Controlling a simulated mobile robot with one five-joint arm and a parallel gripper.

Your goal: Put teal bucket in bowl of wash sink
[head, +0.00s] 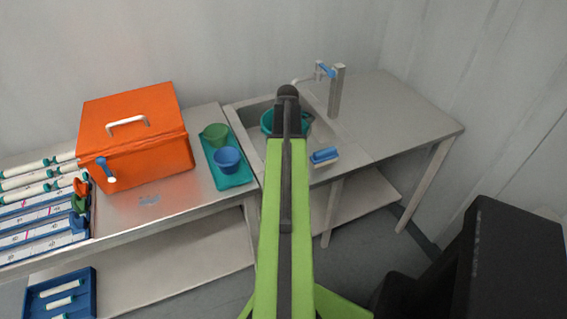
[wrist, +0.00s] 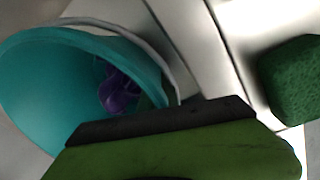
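The teal bucket (head: 267,122) shows on both sides of my arm, over or in the bowl of the wash sink (head: 250,139); I cannot tell whether it rests on the bottom. In the wrist view the teal bucket (wrist: 40,90) is large and close, with a pale handle and a purple item (wrist: 118,92) inside. My gripper (wrist: 165,120) shows as one green finger with a dark pad, right by the bucket's rim. The other finger is not clear, so the grip cannot be told. In the head view my arm hides the gripper.
A tap (head: 337,90) stands behind the sink. A blue-topped brush or sponge (head: 325,156) lies at its front right edge. The right counter (head: 400,115) is clear.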

